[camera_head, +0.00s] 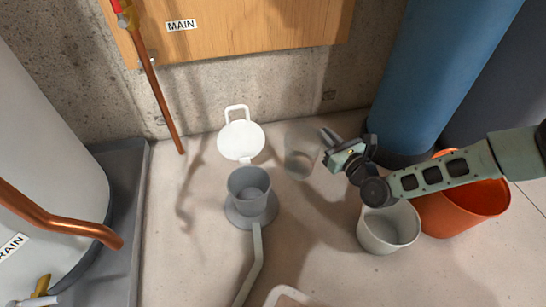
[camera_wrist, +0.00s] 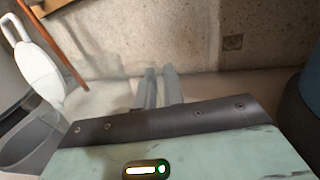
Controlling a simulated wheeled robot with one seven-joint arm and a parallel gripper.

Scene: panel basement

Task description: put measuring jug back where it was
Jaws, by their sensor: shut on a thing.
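The measuring jug (camera_head: 299,160) is a clear, see-through vessel in the middle of the head view. It looks roughly upright, and I cannot tell whether its base touches the floor. My gripper (camera_head: 327,138) reaches in from the right and is shut on the jug's right side. In the wrist view the fingers of my gripper (camera_wrist: 159,88) are close together. The clear jug (camera_wrist: 105,97) shows only faintly there, to the left of the fingers.
Left of the jug is a grey cup-shaped drain (camera_head: 249,187) with a raised white lid (camera_head: 241,141) and a grey pipe (camera_head: 252,262). A pale bucket (camera_head: 389,229) and an orange bucket (camera_head: 462,208) stand right, under my arm. A blue cylinder (camera_head: 437,70) stands behind. Floor (camera_head: 313,235) in front is clear.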

